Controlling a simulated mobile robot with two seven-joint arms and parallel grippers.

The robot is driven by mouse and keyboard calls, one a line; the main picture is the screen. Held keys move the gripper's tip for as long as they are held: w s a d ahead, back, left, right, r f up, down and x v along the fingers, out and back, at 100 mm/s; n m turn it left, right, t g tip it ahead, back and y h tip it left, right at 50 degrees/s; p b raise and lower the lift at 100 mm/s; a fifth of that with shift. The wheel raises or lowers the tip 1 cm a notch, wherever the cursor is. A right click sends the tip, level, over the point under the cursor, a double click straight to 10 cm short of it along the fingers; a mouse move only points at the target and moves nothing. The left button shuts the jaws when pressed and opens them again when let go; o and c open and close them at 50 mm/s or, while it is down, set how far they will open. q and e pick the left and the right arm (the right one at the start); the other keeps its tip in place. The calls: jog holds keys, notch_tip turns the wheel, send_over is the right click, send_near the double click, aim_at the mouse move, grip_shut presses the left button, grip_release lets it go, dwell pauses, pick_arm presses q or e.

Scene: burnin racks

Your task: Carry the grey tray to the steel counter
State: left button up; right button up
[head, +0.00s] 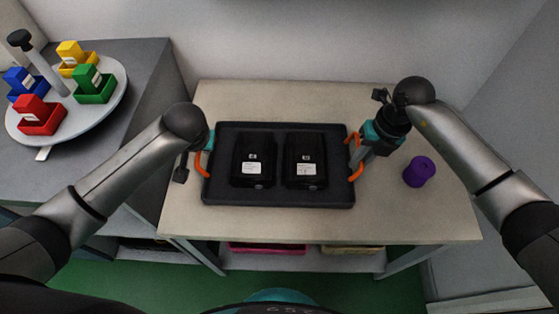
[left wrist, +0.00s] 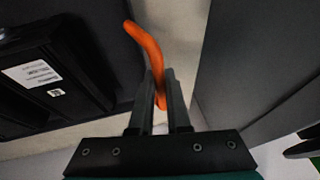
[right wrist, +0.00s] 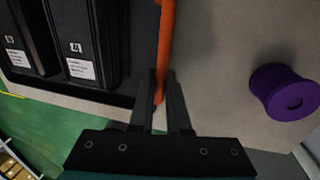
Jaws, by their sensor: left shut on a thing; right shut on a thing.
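The dark grey tray (head: 278,199) has orange handles at its left and right ends and lies on, or just over, the pale table; I cannot tell which. Two black boxes with white labels (head: 254,160) (head: 305,160) stand side by side in it. My left gripper (left wrist: 160,100) is shut on the left orange handle (left wrist: 148,45). My right gripper (right wrist: 160,95) is shut on the right orange handle (right wrist: 165,40). In the head view my left fingertips are mostly hidden behind the arm.
A purple spool (head: 419,171) stands on the pale table (head: 400,220), right of the tray. At the left, a dark grey counter (head: 150,75) bears a round white turntable (head: 98,112) with red, blue, yellow and green bins. Pink and yellow containers sit on the shelf below the table.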

pick_arm(q)
grip_shut()
pick_arm(e)
grip_shut()
dwell(0.5)
pick_arm(q)
jog(key=shift+w+r, duration=0.1)
jog(key=shift+r, duration=0.05)
pick_arm(e)
jog(key=shift+w+r, duration=0.15)
pick_arm(q)
jog(key=shift+r, duration=0.1)
pick_arm(e)
jog(key=shift+r, duration=0.15)
